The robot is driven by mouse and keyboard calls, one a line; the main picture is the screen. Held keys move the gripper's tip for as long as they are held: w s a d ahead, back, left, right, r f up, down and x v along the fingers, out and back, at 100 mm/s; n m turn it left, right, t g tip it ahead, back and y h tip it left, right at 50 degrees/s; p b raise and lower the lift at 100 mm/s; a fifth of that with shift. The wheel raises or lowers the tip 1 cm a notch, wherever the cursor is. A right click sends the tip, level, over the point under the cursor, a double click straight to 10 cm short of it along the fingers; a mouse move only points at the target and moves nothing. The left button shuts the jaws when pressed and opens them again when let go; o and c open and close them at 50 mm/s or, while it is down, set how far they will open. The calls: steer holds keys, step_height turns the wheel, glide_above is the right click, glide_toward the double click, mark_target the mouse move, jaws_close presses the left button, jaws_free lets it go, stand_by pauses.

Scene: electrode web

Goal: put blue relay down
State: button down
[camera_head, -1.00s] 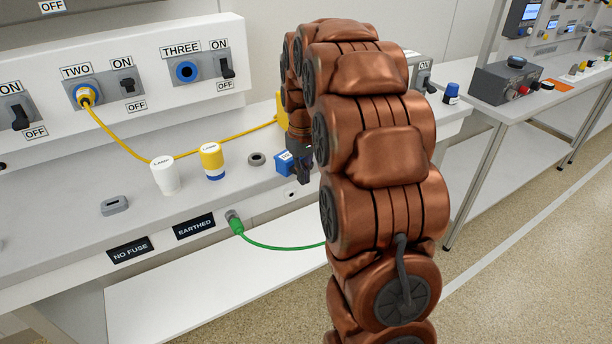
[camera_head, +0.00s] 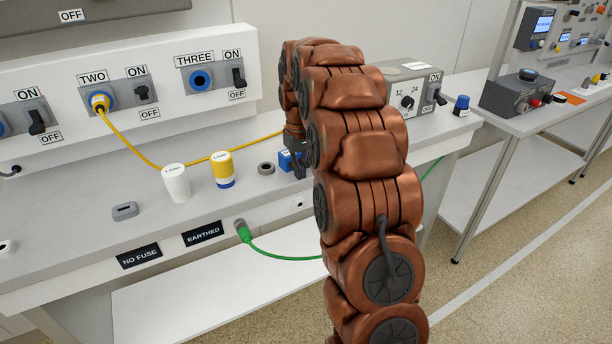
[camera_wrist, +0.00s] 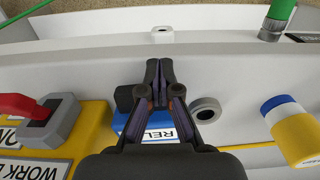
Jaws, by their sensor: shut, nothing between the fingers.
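The blue relay (camera_head: 286,161) is at the bench's top, just right of a grey ring, partly hidden by my gripper (camera_head: 299,174) in the head view. In the wrist view, the relay (camera_wrist: 124,119) shows its white RELAY label behind and between the finger links. My gripper (camera_wrist: 158,76) is shut with its tips together and nothing between them. The tips reach past the relay towards the bench's front edge. Whether a finger touches the relay I cannot tell.
The grey ring (camera_wrist: 207,110) lies close beside the fingers. The yellow-and-blue lamp (camera_head: 222,169) and white lamp (camera_head: 176,183) stand to the left. A yellow box with a red switch (camera_wrist: 25,106) is on the relay's other side. A green cable (camera_head: 275,256) hangs in front.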

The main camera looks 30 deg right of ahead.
mark_target(291, 170)
steer(key=shift+w+d+p, duration=0.2)
steer(key=shift+w+p, duration=0.15)
steer(key=shift+w, duration=2.25)
steer(key=shift+s+a+b, duration=0.2)
steer(key=shift+s+b, duration=0.3)
steer(key=shift+s, duration=1.5)
step_height(291, 170, up, 10)
steer(key=shift+b, duration=0.35)
